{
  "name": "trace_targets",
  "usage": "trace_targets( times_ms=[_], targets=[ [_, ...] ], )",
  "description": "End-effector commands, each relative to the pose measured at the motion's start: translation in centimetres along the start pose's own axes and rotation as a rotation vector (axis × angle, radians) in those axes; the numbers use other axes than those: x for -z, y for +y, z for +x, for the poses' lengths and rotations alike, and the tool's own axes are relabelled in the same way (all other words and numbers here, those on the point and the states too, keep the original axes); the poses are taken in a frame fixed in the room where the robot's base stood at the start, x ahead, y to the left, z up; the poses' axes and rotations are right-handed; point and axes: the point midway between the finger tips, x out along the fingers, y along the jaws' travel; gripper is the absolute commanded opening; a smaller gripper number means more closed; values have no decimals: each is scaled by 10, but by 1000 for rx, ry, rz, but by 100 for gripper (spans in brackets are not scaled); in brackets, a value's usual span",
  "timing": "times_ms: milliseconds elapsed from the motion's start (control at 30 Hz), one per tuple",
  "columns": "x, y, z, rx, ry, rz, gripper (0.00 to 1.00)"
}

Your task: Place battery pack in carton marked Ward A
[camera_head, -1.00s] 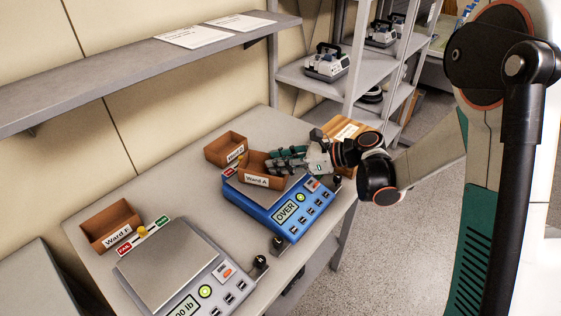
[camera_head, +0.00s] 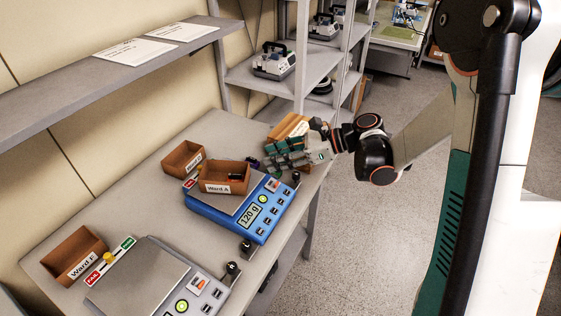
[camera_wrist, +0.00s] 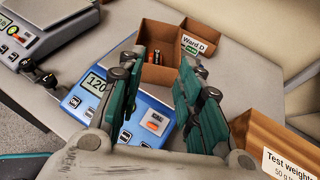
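The brown carton marked Ward A (camera_head: 209,187) sits on the pan of the blue scale (camera_head: 215,215), whose display reads 120 g. A small dark battery pack (camera_head: 236,176) is inside the carton. In the wrist view, the pack (camera_wrist: 154,57) shows black with an orange end against the carton wall (camera_wrist: 158,75). My gripper (camera_head: 272,158) is beyond the carton and to its right, apart from it. In the wrist view, its two green-padded fingers (camera_wrist: 160,75) are spread with nothing between them.
A carton marked Ward D (camera_wrist: 207,48) stands behind Ward A, and Ward F (camera_head: 72,250) stands at left. A grey scale (camera_head: 140,285) is nearest. A wooden Test weights box (camera_wrist: 285,140) is close beside my gripper. A shelf (camera_head: 120,72) overhangs the wall side.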

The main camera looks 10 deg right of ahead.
Motion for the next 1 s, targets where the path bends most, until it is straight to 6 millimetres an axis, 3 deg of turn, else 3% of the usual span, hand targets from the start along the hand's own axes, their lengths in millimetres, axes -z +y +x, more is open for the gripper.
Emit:
trace_targets(
  times_ms=[133,233,367,500,633,700,800,867,1000],
  targets=[
    [-6,-2,-2,15,-12,9,33],
    [-35,-11,-5,80,-75,57,33],
    [-106,-35,-24,247,-262,217,33],
    [-184,-60,-70,432,-548,493,33],
    [-225,-73,-125,557,-824,792,33],
    [-234,-76,-155,608,-976,969,33],
    [-230,-72,-194,661,-1187,1237,33],
    [-218,-66,-214,684,-1311,1407,33],
    [-173,-36,-242,718,-1581,1824,33]
  ],
)
